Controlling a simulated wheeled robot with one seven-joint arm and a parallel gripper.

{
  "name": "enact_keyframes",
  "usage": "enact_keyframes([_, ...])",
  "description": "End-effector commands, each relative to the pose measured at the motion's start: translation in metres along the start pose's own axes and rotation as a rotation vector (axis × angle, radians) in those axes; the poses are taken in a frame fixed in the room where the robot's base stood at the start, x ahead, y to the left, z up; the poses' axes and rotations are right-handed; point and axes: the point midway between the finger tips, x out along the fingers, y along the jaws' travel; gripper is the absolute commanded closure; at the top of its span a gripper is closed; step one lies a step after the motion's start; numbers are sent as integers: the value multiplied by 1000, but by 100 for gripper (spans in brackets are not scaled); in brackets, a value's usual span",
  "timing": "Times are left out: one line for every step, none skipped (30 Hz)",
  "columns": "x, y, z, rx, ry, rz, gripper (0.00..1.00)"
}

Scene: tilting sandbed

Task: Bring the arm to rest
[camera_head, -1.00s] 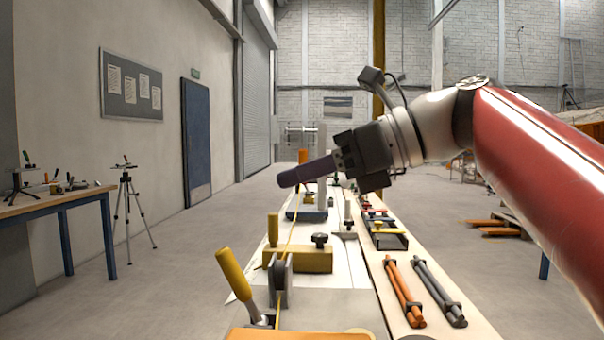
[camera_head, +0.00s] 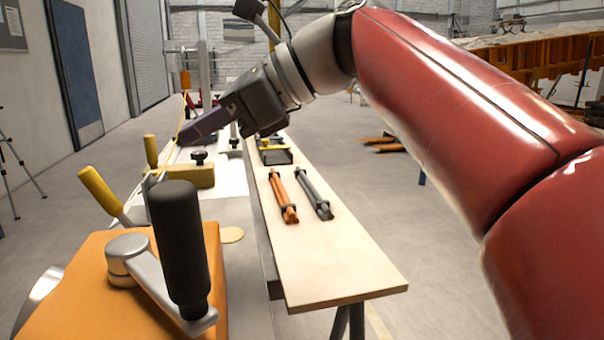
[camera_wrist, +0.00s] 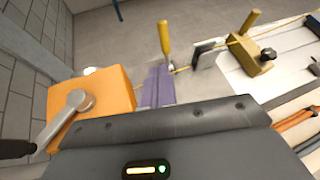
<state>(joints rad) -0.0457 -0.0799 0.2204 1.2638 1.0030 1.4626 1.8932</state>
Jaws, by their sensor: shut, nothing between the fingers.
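My arm, red with grey joints, reaches from the right edge of the head view up and then left over the bench. My gripper (camera_head: 190,136) is at its end, its purple fingers shut and empty, pointing down-left. In the wrist view the purple fingers (camera_wrist: 157,86) appear between the orange box (camera_wrist: 105,88) and the yellow-handled lever (camera_wrist: 164,38). I see no contact, though the exact height is hard to judge.
The orange box (camera_head: 80,285) with a black-handled crank (camera_head: 178,245) stands close in the foreground. Orange rods (camera_head: 283,196) and grey rods (camera_head: 315,194) lie on the pale board (camera_head: 330,262). The board's near end is bare. Floor (camera_head: 400,220) right of the bench is open.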

Motion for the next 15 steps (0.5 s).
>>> enact_keyframes([0,2,-11,-36,32,-21,100])
enact_keyframes([0,2,-19,-64,55,-36,100])
enact_keyframes([0,2,-30,-105,88,-54,100])
enact_keyframes([-1,3,-39,-137,114,-68,100])
enact_keyframes([-1,4,-49,-172,143,-81,100])
enact_keyframes([-3,6,-64,-223,187,-96,100])
enact_keyframes([-4,8,-76,-264,223,-106,100])
enact_keyframes([-6,10,-89,-311,264,-116,100])
enact_keyframes([-9,14,-109,-380,326,-124,100])
enact_keyframes([-13,18,-126,-439,377,-127,100])
enact_keyframes([-16,22,-144,-502,434,-124,100])
enact_keyframes([-23,30,-170,-594,515,-112,100])
enact_keyframes([-28,37,-190,-666,576,-94,100])
enact_keyframes([-33,44,-211,-740,637,-69,100])
enact_keyframes([-41,55,-238,-836,715,-27,100])
